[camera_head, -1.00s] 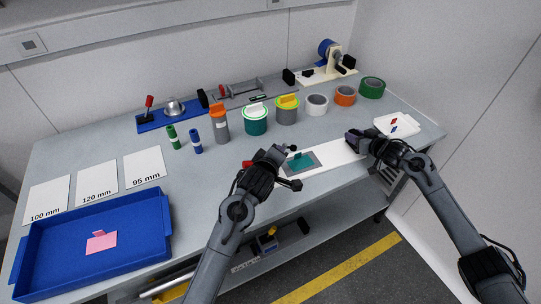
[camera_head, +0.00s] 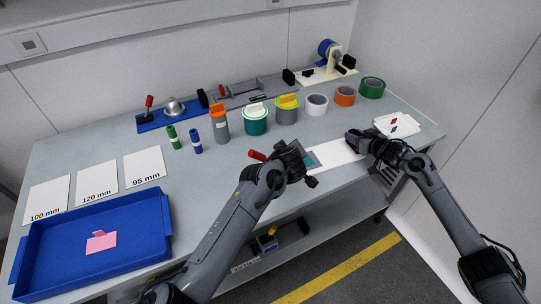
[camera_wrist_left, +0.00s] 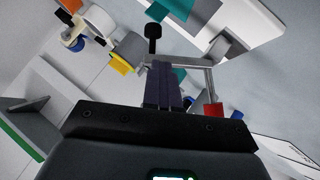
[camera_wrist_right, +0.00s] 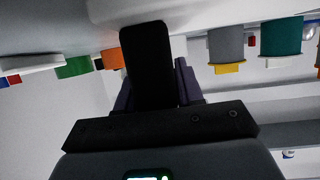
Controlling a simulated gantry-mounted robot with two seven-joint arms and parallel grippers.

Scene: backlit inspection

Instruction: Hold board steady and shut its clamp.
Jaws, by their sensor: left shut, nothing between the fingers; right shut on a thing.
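The white board (camera_head: 337,153) lies on the bench with a grey patch and a teal piece (camera_head: 309,161) at its left part, partly hidden by my left gripper. The clamp's red handle (camera_head: 257,155) shows left of that gripper. In the left wrist view the clamp has a grey bar (camera_wrist_left: 188,61), a black knob (camera_wrist_left: 153,31) and a red grip (camera_wrist_left: 213,111). My left gripper (camera_wrist_left: 164,70) is shut and empty, close to the bar; contact is unclear. My right gripper (camera_head: 355,140) is shut on a black block (camera_wrist_right: 148,62) at the board's right end.
Several tape rolls and cans stand behind the board, such as the grey can (camera_head: 287,114) and white roll (camera_head: 316,106). A white tray (camera_head: 398,122) lies at the right. A blue tray (camera_head: 130,215) with a pink piece sits front left.

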